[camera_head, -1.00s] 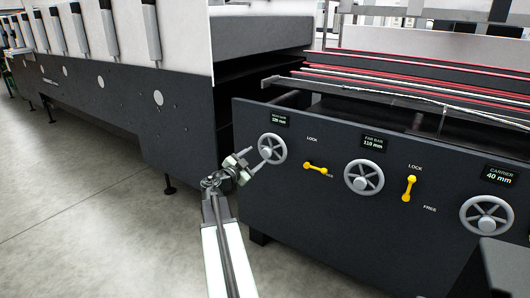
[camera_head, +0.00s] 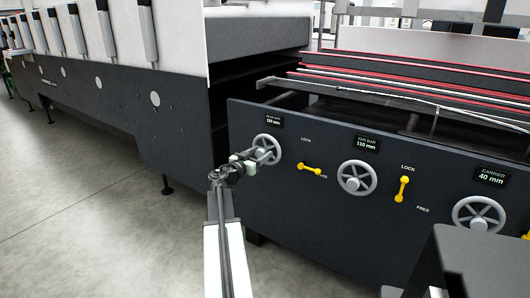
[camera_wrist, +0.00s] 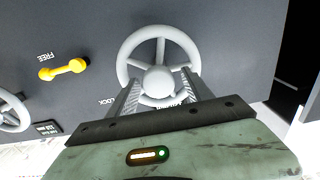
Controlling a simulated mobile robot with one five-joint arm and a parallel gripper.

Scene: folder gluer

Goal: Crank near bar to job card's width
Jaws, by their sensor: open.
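The near bar handwheel (camera_head: 268,141) is a grey spoked wheel on the dark front panel, below a small display (camera_head: 273,121) that seems to read 120 mm, though blurred. It fills the upper middle of the wrist view (camera_wrist: 158,38). My gripper (camera_head: 264,156) is at this wheel and hides its lower left part. In the wrist view my open gripper (camera_wrist: 160,84) has its fingers either side of the lower rim and hub; contact is unclear. The yellow near lever (camera_head: 310,167) lies almost level, by FREE. No job card is visible.
The far bar wheel (camera_head: 357,177) has a display (camera_head: 366,142) reading 110 mm. A second yellow lever (camera_head: 403,189) stands upright towards LOCK. The carrier wheel (camera_head: 479,215) reads 40 mm. A dark box (camera_head: 485,265) stands at lower right. Clear floor (camera_head: 90,215) lies left.

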